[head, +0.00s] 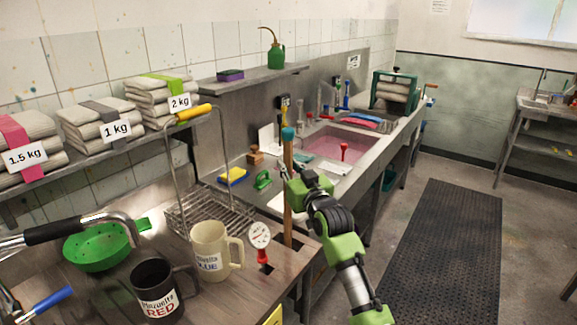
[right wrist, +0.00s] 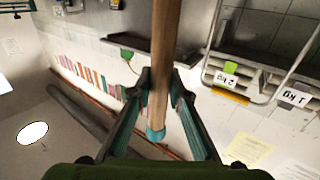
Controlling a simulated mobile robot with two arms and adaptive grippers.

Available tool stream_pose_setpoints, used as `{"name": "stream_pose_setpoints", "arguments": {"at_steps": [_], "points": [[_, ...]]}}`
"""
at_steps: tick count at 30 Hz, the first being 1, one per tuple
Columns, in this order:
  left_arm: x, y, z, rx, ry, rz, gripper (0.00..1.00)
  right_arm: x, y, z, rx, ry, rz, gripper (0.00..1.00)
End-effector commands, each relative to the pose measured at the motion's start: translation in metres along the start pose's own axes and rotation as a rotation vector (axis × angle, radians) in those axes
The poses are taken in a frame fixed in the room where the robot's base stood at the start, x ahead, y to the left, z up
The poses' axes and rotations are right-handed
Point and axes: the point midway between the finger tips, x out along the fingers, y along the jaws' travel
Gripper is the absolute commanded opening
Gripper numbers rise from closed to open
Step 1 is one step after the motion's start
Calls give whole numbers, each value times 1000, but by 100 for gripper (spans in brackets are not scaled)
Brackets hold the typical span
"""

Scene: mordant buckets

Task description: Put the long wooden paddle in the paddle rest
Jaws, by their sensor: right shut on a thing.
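The long wooden paddle (head: 288,205) stands nearly upright, with a teal tip (head: 288,133) at its top. My right gripper (head: 291,172) is shut on its upper part. In the right wrist view the wooden shaft (right wrist: 168,50) runs between the two fingers (right wrist: 155,105), and its teal end shows near the palm. The paddle's lower end meets the picture of the counter by a dark opening (head: 300,246) near the front edge. Whether it is inside that opening or just above it, I cannot tell. I cannot clearly identify the paddle rest. My left gripper is not in view.
Left of the paddle stand a dial thermometer (head: 260,236), a cream jug (head: 212,250), a dark jug (head: 156,291) and a wire basket (head: 190,217). A sink (head: 340,150) with pink liquid lies behind. A black mat (head: 440,245) covers open floor at right.

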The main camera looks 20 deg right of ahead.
Motion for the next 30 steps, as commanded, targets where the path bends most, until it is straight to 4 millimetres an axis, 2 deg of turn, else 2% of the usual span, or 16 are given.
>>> {"name": "stream_pose_setpoints", "arguments": {"at_steps": [1,2,3,17,23,30], "points": [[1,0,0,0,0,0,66,0,0,1,0,2,0,0],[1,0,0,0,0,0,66,0,0,2,0,-1,0,24],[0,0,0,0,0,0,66,0,0,2,0,-1,0,34],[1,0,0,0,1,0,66,-4,0,0,-1,-2,0,34],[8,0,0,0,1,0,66,-30,0,2,-2,0,0,34],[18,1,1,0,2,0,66,-75,0,2,-1,0,1,34]]}}
